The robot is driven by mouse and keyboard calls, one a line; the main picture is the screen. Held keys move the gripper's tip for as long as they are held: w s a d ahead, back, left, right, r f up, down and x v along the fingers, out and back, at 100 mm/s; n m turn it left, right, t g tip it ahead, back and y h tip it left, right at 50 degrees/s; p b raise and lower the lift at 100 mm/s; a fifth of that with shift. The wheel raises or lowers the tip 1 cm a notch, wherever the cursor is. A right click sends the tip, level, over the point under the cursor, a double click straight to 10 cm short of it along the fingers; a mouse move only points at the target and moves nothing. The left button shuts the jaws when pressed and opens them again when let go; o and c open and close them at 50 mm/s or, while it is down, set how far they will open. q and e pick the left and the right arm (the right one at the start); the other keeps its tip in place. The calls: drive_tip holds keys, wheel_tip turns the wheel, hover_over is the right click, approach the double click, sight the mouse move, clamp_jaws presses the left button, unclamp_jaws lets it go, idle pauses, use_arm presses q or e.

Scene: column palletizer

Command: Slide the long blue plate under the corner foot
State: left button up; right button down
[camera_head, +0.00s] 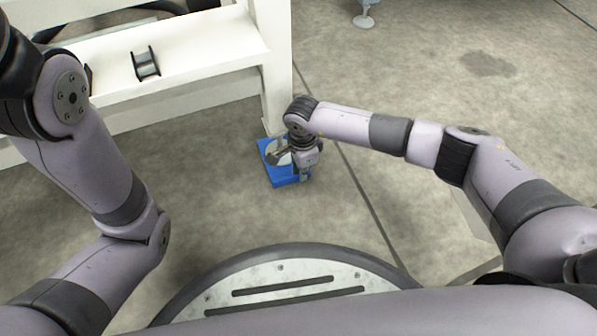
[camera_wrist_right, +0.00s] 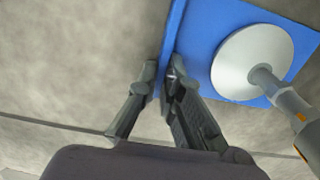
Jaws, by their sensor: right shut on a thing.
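The long blue plate (camera_head: 288,178) lies on the floor at the base of the white corner post. It also shows in the right wrist view (camera_wrist_right: 200,32). The corner foot (camera_head: 275,155), a round pale disc on a stem, is over the plate, with blue showing around the disc (camera_wrist_right: 245,65) in the wrist view. I cannot tell whether the disc touches the plate. My right gripper (camera_head: 303,176) is shut on the plate's near edge, with one finger on each side of it (camera_wrist_right: 165,88). My left arm shows, but its gripper is out of view.
The white frame's post (camera_head: 273,65) rises right behind the plate. A white shelf (camera_head: 190,50) with a black spool-like part (camera_head: 146,64) is at upper left. Another foot (camera_head: 364,20) stands far back. The concrete floor to the right is clear.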

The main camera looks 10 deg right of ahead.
drive_tip(key=shift+w, duration=0.25)
drive_tip(key=c, duration=1.7)
unclamp_jaws()
drive_tip(key=shift+o, duration=0.2)
wheel_tip(320, 180, up, 12)
